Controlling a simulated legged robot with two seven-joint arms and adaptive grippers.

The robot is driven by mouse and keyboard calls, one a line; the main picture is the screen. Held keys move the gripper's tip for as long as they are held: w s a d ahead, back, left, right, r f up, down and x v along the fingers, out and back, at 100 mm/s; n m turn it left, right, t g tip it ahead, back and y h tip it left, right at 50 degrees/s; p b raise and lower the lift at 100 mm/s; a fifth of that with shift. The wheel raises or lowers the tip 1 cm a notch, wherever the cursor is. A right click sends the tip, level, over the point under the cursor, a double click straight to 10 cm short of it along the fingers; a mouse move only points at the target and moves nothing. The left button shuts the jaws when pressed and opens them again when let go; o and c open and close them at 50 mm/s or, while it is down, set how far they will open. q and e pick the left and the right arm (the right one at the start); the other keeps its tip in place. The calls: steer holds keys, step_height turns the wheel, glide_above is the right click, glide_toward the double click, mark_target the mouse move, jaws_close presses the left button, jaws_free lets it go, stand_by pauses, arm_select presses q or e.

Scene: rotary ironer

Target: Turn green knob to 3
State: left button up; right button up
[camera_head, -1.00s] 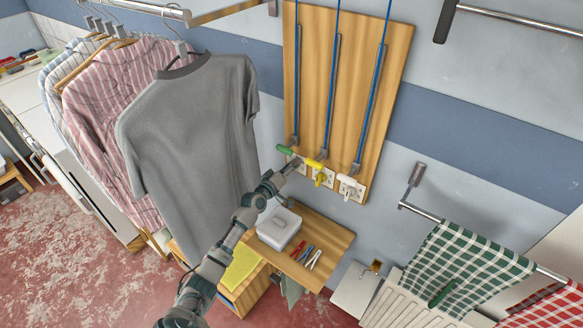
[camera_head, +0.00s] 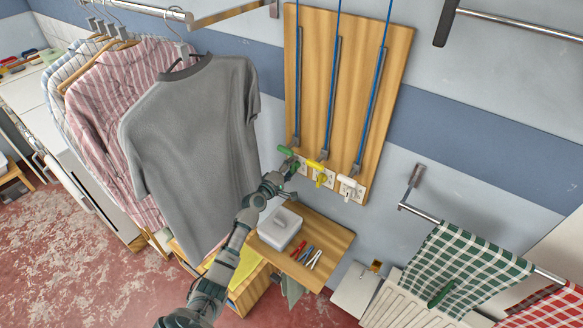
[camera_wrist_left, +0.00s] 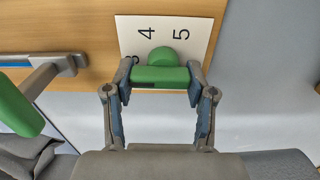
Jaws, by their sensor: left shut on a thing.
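My left gripper (camera_head: 292,164) is at the leftmost dial plate, at the foot of the wooden board. In the left wrist view its fingers (camera_wrist_left: 160,76) are shut on the green knob (camera_wrist_left: 158,75), one on each side of its bar. Behind the knob is a white dial plate (camera_wrist_left: 196,32), where 4 and 5 can be read, sideways. Another mark by the left finger is mostly covered. The knob's pointing direction is not clear. In the head view my gripper hides most of the knob. My right gripper is not in view.
A green lever handle (camera_head: 285,150) is close beside my gripper, also in the left wrist view (camera_wrist_left: 17,106). To the right are a yellow knob (camera_head: 320,178) and a white knob (camera_head: 349,188). A grey shirt (camera_head: 190,135) hangs left; a wooden shelf (camera_head: 325,240) with a box is below.

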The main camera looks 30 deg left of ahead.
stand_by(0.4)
arm_select(q)
steer(key=o, duration=1.2)
steer(key=shift+a+f, duration=0.1)
steer(key=shift+c, duration=0.2)
steer(key=shift+w, duration=0.1)
steer(key=shift+a, duration=0.1)
steer(key=s+a, duration=0.1)
steer(key=s, duration=1.1)
steer(key=shift+f, duration=0.15)
